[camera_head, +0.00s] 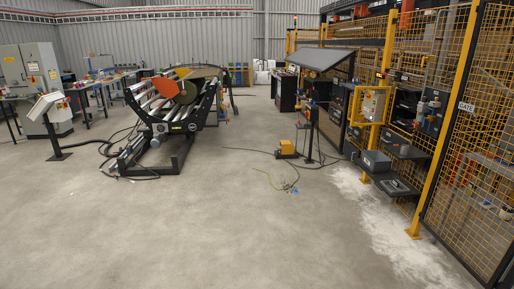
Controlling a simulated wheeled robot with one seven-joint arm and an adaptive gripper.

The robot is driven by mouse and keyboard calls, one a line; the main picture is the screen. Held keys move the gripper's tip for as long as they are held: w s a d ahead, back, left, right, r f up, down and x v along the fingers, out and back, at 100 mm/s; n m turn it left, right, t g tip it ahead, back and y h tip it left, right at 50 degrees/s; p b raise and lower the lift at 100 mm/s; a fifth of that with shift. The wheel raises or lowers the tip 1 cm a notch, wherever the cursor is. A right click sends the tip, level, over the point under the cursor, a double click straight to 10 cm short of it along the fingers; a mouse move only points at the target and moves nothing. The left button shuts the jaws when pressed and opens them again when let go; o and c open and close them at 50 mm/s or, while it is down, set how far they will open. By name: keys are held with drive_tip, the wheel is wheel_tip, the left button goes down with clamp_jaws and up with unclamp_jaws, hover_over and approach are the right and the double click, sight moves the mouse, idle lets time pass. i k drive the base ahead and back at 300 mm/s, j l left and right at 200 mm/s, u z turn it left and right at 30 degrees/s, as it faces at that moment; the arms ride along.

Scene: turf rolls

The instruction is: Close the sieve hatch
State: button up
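No part that I can clearly tell as the sieve hatch shows at this distance. A pale grey box with small coloured controls (374,103) is fixed to the yellow fence on the right. Below it, a grey box (376,160) sits on a dark shelf, and a flat dark tray-like item (397,187) lies lower, in front of it. I cannot tell whether any of these has a hatch or how it stands. My gripper is not in view.
A grey console (49,107) stands at left. A yellow pedal box (287,147) and loose cables lie mid-floor. A yellow mesh fence (470,130) lines the right. The near floor is clear.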

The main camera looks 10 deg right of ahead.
sight(356, 117)
drive_tip(key=i, duration=4.25)
drive_tip(key=i+j+z, duration=0.15)
drive_tip(key=i+z, duration=0.25)
drive_tip(key=i+j+z, duration=0.35)
drive_tip(key=i, duration=0.15)
drive_tip(key=i+j+z, duration=1.25)
drive_tip(key=j+z, duration=0.25)
drive_tip(key=i+j+z, duration=0.15)
drive_tip(key=j+z, duration=0.15)
drive_tip(key=j, duration=0.2)
drive_tip(key=i+j+z, duration=0.1)
drive_tip(key=j+z, duration=0.4)
drive_tip(key=j, duration=0.25)
drive_tip(key=i+j, duration=0.1)
drive_tip(key=i, duration=0.6)
